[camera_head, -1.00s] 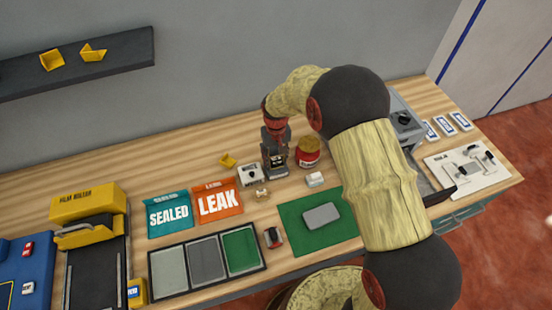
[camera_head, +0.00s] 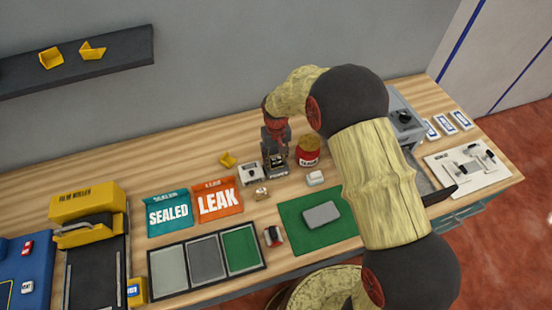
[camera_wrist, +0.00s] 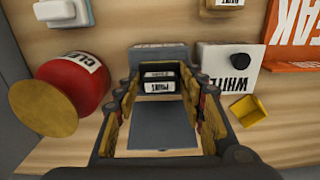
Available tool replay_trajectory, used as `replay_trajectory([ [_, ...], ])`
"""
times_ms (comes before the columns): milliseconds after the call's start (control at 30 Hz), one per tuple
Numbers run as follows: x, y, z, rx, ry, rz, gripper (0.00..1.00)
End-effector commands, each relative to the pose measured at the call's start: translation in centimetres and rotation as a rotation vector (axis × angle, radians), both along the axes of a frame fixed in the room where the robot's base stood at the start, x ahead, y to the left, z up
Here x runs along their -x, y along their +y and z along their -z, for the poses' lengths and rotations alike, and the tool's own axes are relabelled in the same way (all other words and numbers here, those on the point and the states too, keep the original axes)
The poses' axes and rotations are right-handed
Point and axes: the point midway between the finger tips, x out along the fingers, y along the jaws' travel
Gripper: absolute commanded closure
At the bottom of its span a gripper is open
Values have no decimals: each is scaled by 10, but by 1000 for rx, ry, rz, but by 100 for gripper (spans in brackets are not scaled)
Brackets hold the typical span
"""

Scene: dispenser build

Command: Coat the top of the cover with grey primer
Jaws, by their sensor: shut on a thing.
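The cover appears to be the grey rounded block (camera_head: 321,215) lying flat on a green mat (camera_head: 292,213). My gripper (camera_head: 276,150) points down at the back of the bench, left of a red jar, away from the cover. In the wrist view my gripper (camera_wrist: 160,105) is closed around a dark block with white lettered labels (camera_wrist: 158,82) and a flat grey face (camera_wrist: 160,128). A grey box (camera_wrist: 163,54) stands right at this block; whether they touch I cannot tell. A white box marked WHITE (camera_wrist: 228,66) with a dark knob stands beside it.
The red jar (camera_head: 308,152) stands close to my gripper, with a small white block (camera_head: 315,178) in front. Bare wood separates these.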

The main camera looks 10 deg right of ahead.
Motion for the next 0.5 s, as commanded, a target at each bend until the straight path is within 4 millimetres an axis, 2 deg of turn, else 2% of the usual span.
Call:
replay_trajectory([
  [267,0,0,-3,0,0,0,79],
  [500,0,0,-20,0,-1,0,79],
])
